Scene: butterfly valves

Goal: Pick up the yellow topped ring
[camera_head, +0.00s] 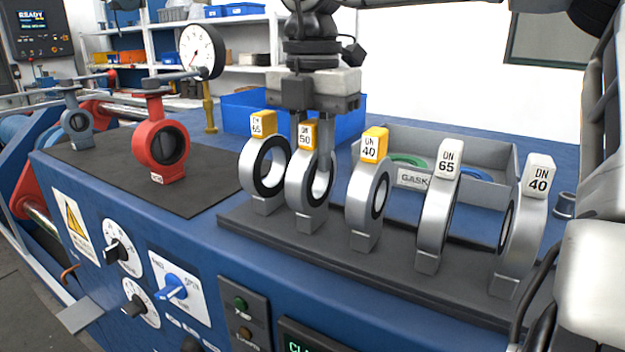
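Three rings with yellow-topped tags stand upright in a row on a dark rack (300,244): the DN 65 ring (248,178), the DN 50 ring (300,200) and the DN 40 ring (360,205). My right gripper (314,150) points down from above at the DN 50 ring. One finger reaches down by the right side of its tag to the ring's upper part; the other is mostly hidden. I cannot tell whether the fingers touch or clamp the ring. The ring still stands on the rack. My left gripper is out of view.
Two white-topped rings, DN 65 (437,215) and DN 40 (520,235), stand further right on the rack. A grey gasket tray (480,140) and a blue bin (240,108) are behind. A red valve (160,148) and a gauge (197,48) stand left. My arm fills the right edge.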

